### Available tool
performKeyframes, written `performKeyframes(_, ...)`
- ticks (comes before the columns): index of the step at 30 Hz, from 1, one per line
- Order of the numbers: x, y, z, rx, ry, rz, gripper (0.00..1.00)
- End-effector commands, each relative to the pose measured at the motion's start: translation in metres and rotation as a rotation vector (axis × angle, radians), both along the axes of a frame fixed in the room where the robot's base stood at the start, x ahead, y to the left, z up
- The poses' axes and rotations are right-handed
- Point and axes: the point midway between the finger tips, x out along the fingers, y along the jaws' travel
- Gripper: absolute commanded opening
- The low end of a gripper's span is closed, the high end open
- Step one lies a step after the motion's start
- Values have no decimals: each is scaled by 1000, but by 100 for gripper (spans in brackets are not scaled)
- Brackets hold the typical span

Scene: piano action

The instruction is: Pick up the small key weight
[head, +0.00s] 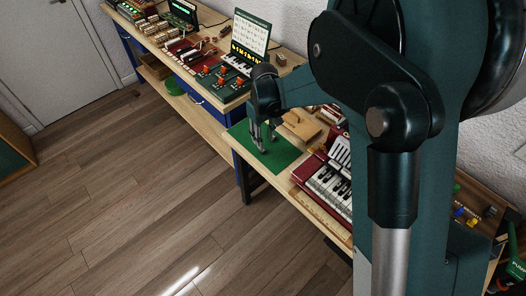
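My gripper (265,138) points down over the green mat (284,156) on the workbench. Its two grey fingers look spread apart, with a gap between them. I cannot make out the small key weight in this view. It may be too small to see or hidden behind my gripper or arm. I see nothing clearly held between the fingers.
A wooden block (301,124) lies right of the mat. A red keyboard piece (328,184) stands nearer on the bench. An upright chart panel (250,34) and red-and-black parts (184,52) stand farther back. My arm hides much of the right side. The wooden floor (120,200) is clear.

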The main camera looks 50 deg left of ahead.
Motion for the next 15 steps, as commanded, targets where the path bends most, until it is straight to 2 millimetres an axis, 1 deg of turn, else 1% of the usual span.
performKeyframes(3,0,0,-11,0,0,0,28)
performKeyframes(6,0,0,-17,0,0,0,28)
performKeyframes(15,0,0,-19,0,0,0,28)
